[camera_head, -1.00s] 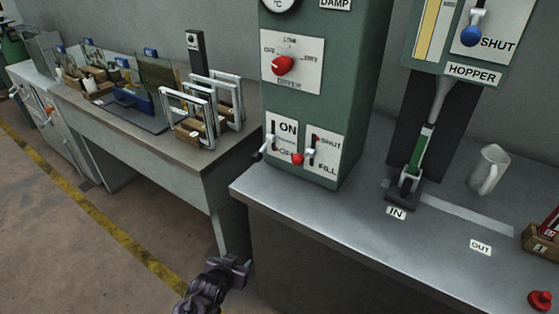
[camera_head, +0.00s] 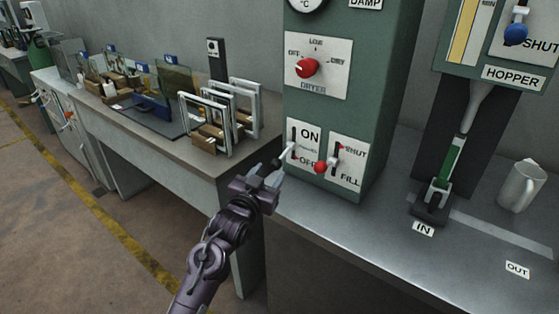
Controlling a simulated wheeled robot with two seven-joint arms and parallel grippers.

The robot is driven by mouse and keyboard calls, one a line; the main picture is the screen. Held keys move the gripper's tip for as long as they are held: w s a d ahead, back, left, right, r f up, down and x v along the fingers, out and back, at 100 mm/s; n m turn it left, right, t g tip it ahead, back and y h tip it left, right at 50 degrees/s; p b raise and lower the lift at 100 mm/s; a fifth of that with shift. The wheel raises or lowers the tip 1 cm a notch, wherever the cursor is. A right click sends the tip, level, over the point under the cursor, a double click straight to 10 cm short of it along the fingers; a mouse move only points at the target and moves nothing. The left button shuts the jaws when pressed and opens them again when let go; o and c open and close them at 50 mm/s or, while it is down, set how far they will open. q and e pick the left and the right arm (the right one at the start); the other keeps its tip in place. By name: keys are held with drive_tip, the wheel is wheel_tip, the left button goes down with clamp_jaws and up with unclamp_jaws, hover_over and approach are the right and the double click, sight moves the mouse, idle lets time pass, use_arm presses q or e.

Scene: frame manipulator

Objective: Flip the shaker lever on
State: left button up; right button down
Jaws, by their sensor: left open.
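The shaker lever (camera_head: 288,150) is on a white ON/OFF plate (camera_head: 309,136) low on the front of the green machine (camera_head: 385,85). It is a small pale-tipped toggle, and its exact position is hard to tell. My left gripper (camera_head: 279,172) is open and empty, just below and left of the lever, with a small gap that is hard to judge. The red-knobbed fill lever (camera_head: 321,168) stands on the SHUT/FILL plate (camera_head: 351,157) to the right. My right gripper is not in view.
A red dryer knob (camera_head: 307,68) is above the levers. The grey bench (camera_head: 385,236) carries a green-and-white tube under the hopper and a white jug (camera_head: 522,186). A side table (camera_head: 160,140) at left holds several frames. Open floor lies at left.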

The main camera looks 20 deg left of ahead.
use_arm(q)
drive_tip(key=w, duration=0.7)
drive_tip(key=shift+w+d+p, duration=0.15)
drive_tip(key=shift+d+p, duration=0.2)
drive_tip(key=shift+d, duration=0.05)
clamp_jaws()
